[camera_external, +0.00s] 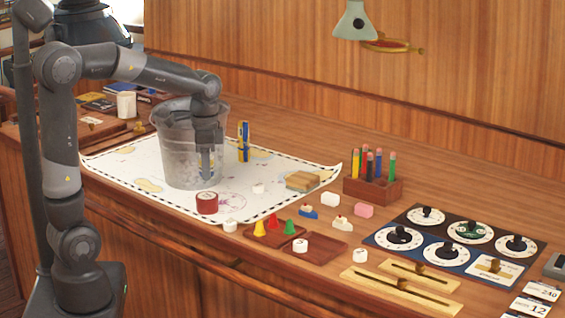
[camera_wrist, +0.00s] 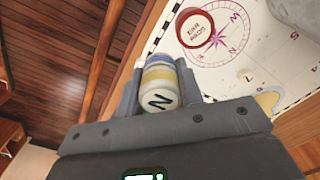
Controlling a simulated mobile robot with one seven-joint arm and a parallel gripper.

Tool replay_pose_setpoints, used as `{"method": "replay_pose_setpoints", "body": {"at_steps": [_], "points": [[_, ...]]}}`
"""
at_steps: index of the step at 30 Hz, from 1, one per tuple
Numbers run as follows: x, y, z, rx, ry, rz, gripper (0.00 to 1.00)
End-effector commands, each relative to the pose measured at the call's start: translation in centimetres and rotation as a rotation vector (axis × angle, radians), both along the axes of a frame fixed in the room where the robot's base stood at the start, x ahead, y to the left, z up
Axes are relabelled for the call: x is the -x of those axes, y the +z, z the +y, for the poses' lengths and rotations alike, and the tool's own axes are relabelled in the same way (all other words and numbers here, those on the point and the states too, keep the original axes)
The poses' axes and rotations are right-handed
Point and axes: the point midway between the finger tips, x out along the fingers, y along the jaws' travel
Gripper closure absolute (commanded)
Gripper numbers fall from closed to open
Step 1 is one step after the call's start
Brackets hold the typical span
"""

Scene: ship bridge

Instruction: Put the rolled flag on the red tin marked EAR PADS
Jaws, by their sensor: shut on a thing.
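The red tin (camera_external: 207,203) stands on the chart near its front edge. In the wrist view the tin (camera_wrist: 195,28) shows a white top lettered EAR PADS, beside the chart's compass rose. My gripper (camera_external: 207,172) points down in front of the bucket, behind the tin and above it in the picture. In the wrist view my gripper (camera_wrist: 161,82) is shut on the rolled flag (camera_wrist: 158,76), which has blue, yellow and white bands and a black N on its near end. In the external view I cannot make out the held flag at the fingers.
A grey bucket (camera_external: 172,150) stands close to my gripper. A blue and yellow upright thing (camera_external: 243,141) stands to the right. Bare chart (camera_external: 128,163) lies left of the bucket.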

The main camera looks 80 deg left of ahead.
Motion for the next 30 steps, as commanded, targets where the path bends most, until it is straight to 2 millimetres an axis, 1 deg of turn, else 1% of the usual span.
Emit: {"method": "replay_pose_setpoints", "body": {"at_steps": [1, 3, 6, 10, 13, 18, 21, 30], "points": [[0.1, -0.8, 1.2, 0.002, 0.005, 0.003, 0.88], [0.2, -1.7, 2.8, 0.001, 0.005, 0.002, 0.88], [0.3, -2.7, 4.5, 0.001, 0.004, 0.001, 0.88], [0.4, -3.4, 5.7, 0.000, 0.001, 0.000, 0.88], [0.4, -4.0, 6.0, 0.000, 0.000, 0.000, 0.88], [0.4, -6.5, 6.0, 0.001, 0.000, 0.002, 0.88], [0.4, -7.5, 6.0, 0.001, 0.000, 0.001, 0.88], [0.4, -7.6, 6.0, -0.001, 0.000, -0.001, 0.88]]}}
